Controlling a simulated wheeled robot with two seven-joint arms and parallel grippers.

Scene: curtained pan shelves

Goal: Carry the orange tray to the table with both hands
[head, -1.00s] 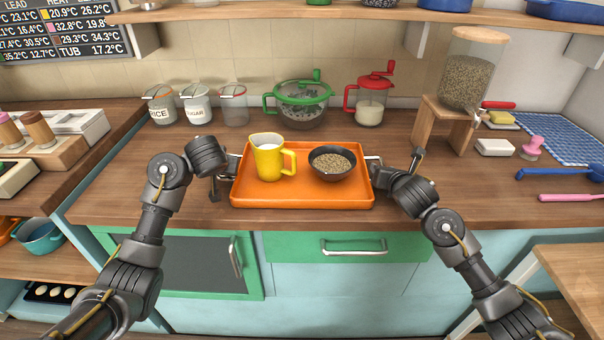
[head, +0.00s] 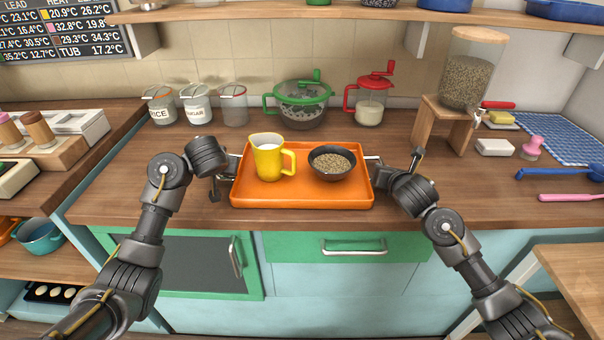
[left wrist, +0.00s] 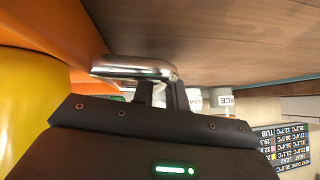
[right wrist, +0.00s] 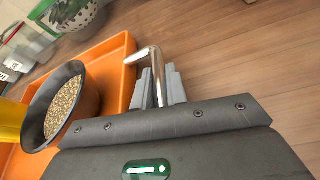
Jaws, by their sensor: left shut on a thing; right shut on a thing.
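The orange tray (head: 300,195) rests on the wooden counter, near its front edge. A yellow pitcher (head: 269,160) with white contents stands on its left half. A dark bowl (head: 332,172) of grain stands on its right half. My left gripper (head: 229,170) is at the tray's left end, shut on the metal handle, which shows in the left wrist view (left wrist: 135,68). My right gripper (head: 376,172) is at the right end, shut on the other metal handle, seen between the fingers in the right wrist view (right wrist: 156,75).
Jars (head: 196,104), a green-handled colander-like bowl (head: 302,103) and a red-lidded jar (head: 370,100) stand along the back wall. A grain dispenser on a wooden stand (head: 446,125) is at the right. A wooden surface (head: 575,270) shows at lower right. A shelf (head: 350,14) hangs above.

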